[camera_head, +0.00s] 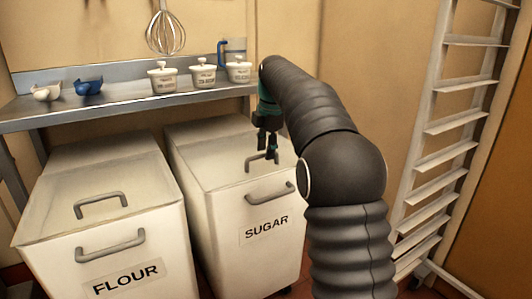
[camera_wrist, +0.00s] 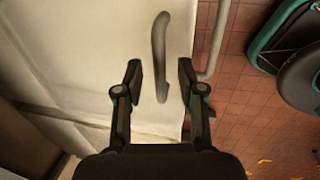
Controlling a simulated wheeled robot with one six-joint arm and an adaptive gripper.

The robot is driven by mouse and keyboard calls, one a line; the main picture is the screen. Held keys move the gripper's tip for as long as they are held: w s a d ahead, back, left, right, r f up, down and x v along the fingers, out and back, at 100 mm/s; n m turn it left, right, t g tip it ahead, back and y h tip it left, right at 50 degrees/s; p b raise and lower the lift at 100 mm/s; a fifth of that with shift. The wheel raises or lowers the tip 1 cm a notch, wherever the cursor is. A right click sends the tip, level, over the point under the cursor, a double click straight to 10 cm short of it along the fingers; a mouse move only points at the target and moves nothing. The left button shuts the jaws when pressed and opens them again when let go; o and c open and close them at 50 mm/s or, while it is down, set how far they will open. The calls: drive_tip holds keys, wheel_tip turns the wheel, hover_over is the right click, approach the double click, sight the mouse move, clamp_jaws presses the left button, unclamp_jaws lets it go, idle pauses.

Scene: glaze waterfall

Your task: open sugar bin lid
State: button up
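The sugar bin (camera_head: 262,213) is a white bin labelled SUGAR, at the centre of the head view. Its lid (camera_head: 200,146) is shut and carries a grey bar handle (camera_head: 262,158). A second handle (camera_head: 270,194) is on the front of the bin. My gripper (camera_head: 271,153) points down over the lid handle. In the wrist view my gripper (camera_wrist: 160,75) is open, and the lid handle (camera_wrist: 159,55) runs between its two fingers, apart from both. Whether the fingertips reach down to handle height is unclear.
A white flour bin (camera_head: 105,212) stands close on the left. A metal shelf (camera_head: 125,112) above the bins' rear holds lidded jars (camera_head: 203,75), small cups and a blue-handled jug (camera_head: 232,50). A whisk (camera_head: 165,33) hangs above. A tray rack (camera_head: 455,122) stands at right.

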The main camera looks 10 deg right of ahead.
drive_tip(key=shift+f, duration=0.3)
clamp_jaws()
